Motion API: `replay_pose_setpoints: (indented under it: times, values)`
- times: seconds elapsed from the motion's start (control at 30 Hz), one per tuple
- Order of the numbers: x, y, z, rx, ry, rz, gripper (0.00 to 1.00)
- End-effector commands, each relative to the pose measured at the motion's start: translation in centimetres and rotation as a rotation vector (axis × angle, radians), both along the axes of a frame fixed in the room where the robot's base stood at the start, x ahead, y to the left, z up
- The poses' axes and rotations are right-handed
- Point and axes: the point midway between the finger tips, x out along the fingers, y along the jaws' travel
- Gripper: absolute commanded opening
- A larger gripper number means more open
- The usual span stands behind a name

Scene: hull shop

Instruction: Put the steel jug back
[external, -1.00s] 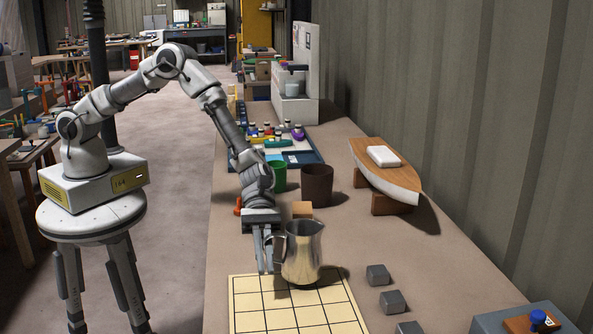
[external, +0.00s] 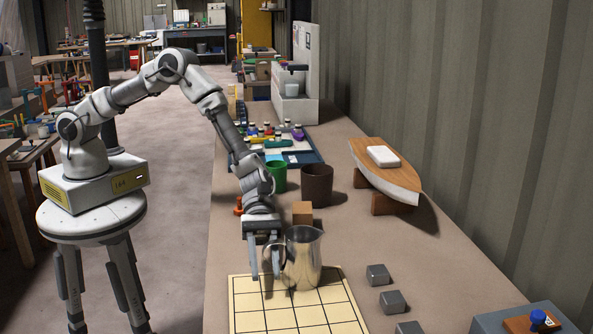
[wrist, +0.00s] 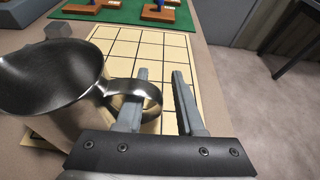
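The steel jug (external: 304,260) stands upright at the back edge of the gridded board (external: 250,310). In the wrist view the jug (wrist: 45,75) fills the left side, with its handle (wrist: 150,90) facing my gripper. My gripper (external: 264,273) is beside the jug on its handle side, pointing down. In the wrist view my gripper (wrist: 160,78) has its two fingers apart. The handle loop reaches past the left finger into the gap, and the right finger is clear of it. The jug's base is partly hidden in the wrist view.
Several grey blocks (external: 392,301) lie right of the board. Behind the jug are a wooden block (external: 302,212), a brown pot (external: 316,185) and a green cup (external: 279,177). A model boat hull (external: 388,180) stands on the right. The bench's left edge is close to my gripper.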

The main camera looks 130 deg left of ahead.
Motion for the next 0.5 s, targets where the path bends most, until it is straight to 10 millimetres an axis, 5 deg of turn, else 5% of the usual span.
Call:
replay_pose_setpoints:
  times: [0.5]
  values:
    - [-6.3, 6.4, 3.6, 0.001, 0.0, 0.002, 0.37]
